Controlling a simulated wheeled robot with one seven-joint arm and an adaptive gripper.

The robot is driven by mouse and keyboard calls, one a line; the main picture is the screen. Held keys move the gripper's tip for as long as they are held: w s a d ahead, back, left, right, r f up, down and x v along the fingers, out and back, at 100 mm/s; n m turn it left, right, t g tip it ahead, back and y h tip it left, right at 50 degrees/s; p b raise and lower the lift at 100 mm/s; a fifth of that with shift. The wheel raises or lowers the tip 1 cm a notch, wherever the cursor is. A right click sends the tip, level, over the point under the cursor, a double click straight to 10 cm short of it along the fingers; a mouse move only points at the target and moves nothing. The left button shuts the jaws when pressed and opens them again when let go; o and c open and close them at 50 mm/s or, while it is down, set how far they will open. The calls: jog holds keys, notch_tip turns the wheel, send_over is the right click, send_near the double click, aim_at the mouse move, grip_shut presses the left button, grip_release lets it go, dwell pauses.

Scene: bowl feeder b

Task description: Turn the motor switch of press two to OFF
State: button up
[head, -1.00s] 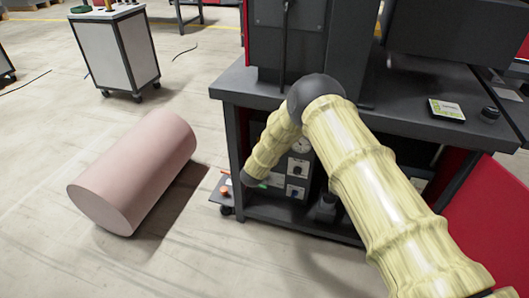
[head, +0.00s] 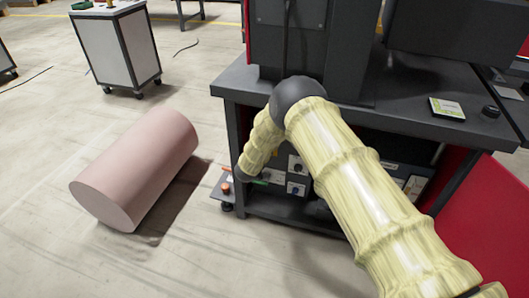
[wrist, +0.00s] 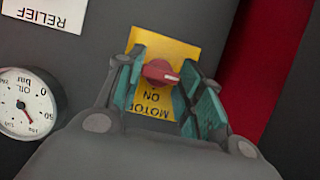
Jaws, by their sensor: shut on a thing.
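The motor switch (wrist: 158,72) is a small red knob with a pale pointer mark toward the picture's right. It sits on a yellow plate (wrist: 152,108) that reads MOTOR and ON upside down in the wrist view. My gripper (wrist: 163,68) has its teal fingers on both sides of the knob and is shut on it. In the head view, my arm covers much of the panel.
An oil gauge (wrist: 28,103) and a RELIEF label (wrist: 48,10) are beside the switch. The panel is under a dark bench (head: 235,88). A red panel (head: 490,215) stands at right. A large pink cylinder (head: 140,165) lies on the floor at left, with clear floor in front.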

jog(key=o, duration=1)
jog(key=v, duration=1.2)
